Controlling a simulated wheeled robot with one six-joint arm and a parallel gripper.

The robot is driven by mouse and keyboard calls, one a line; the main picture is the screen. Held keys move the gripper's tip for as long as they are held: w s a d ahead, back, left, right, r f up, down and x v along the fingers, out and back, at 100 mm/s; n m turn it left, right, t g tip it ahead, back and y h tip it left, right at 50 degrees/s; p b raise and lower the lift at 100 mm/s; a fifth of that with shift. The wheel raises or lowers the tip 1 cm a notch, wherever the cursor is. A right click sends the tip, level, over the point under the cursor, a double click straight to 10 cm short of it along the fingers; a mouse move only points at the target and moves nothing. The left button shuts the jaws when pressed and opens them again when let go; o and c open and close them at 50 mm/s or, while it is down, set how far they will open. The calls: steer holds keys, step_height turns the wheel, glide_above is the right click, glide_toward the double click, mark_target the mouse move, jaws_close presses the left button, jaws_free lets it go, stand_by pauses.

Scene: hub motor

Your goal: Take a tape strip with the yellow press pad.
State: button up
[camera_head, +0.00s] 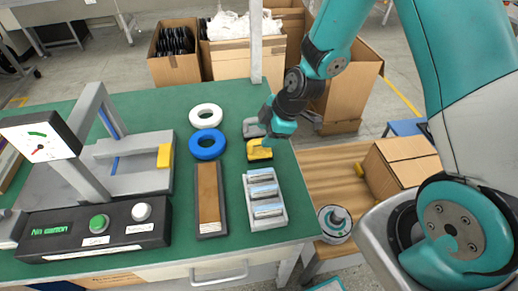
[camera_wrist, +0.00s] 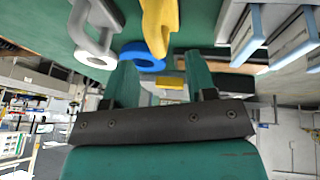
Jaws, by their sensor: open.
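The yellow press pad (camera_head: 259,151) stands on the green bench near its right edge, and it shows at the top of the wrist view (camera_wrist: 159,25). My gripper (camera_head: 270,124) is just behind and above it in the head view. In the wrist view my gripper (camera_wrist: 160,64) has its two teal fingers wide apart with nothing between them, and the yellow pad is apart from them. A pale tray (camera_head: 280,218) in front of the pad holds several silver-blue strips (camera_head: 263,190). They also show at the top right of the wrist view (camera_wrist: 250,38).
A grey pad (camera_head: 253,128) stands just behind the yellow one, close to my gripper. White (camera_head: 206,116) and blue (camera_head: 207,144) rings, a dark tray with a brown bar (camera_head: 209,193), and a machine with a gauge (camera_head: 42,140) lie left. Cardboard boxes (camera_head: 405,163) stand right.

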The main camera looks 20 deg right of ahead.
mark_target(260, 140)
steer(key=shift+p+x, duration=0.8)
steer(key=shift+x, duration=1.9)
steer(key=shift+w, duration=0.15)
jaws_close()
